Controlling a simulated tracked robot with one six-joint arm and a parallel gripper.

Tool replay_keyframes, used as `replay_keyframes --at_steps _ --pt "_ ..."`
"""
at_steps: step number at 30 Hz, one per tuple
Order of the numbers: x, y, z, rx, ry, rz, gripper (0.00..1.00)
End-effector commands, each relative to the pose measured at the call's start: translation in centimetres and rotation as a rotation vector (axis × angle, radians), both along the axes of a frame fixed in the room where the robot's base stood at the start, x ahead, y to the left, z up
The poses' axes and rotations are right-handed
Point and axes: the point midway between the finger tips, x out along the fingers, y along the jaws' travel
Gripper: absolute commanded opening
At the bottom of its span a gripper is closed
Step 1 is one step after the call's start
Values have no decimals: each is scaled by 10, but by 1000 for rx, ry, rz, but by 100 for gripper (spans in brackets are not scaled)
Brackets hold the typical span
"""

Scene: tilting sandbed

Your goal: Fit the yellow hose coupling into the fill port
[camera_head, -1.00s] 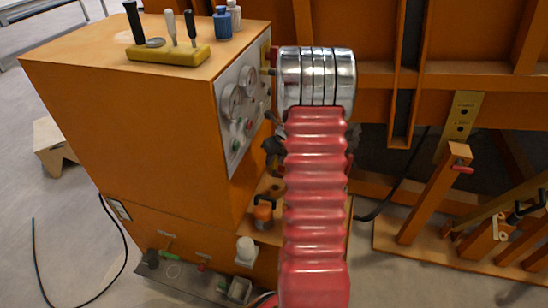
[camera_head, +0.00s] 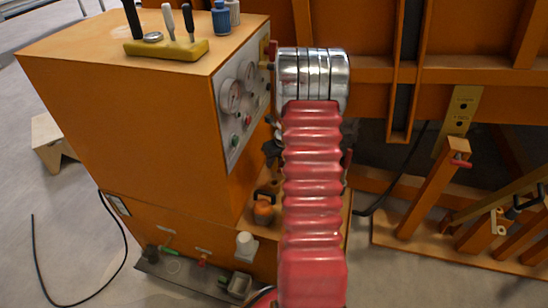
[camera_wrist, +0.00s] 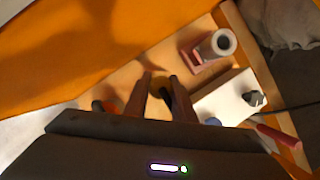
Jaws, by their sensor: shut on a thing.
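My gripper (camera_wrist: 160,78) shows in the wrist view as two dark reddish fingers. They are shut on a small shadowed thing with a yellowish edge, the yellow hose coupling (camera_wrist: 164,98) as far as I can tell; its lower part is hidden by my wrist. In the head view my red ribbed arm sleeve covers the gripper and the coupling. I cannot pick out the fill port for certain in either view. A white open-ended tube (camera_wrist: 222,43) in a pink holder stands up and right of my fingers, apart from them.
An orange cabinet (camera_head: 120,130) with gauges (camera_head: 232,96) stands left of my arm. A yellow tool block (camera_head: 166,48) is on its top. An orange object with a black handle (camera_head: 263,212) is on its low shelf. A white block (camera_wrist: 222,97) lies right of my fingers.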

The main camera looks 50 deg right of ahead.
Motion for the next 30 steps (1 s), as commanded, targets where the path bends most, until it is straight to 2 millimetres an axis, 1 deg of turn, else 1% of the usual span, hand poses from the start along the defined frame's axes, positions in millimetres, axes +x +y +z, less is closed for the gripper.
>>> replay_keyframes --at_steps 3,9,30 --pt "0 1 -8 1 0 0 0" --pt "0 1 -16 -1 0 2 0" --pt "1 1 -17 0 0 3 0"
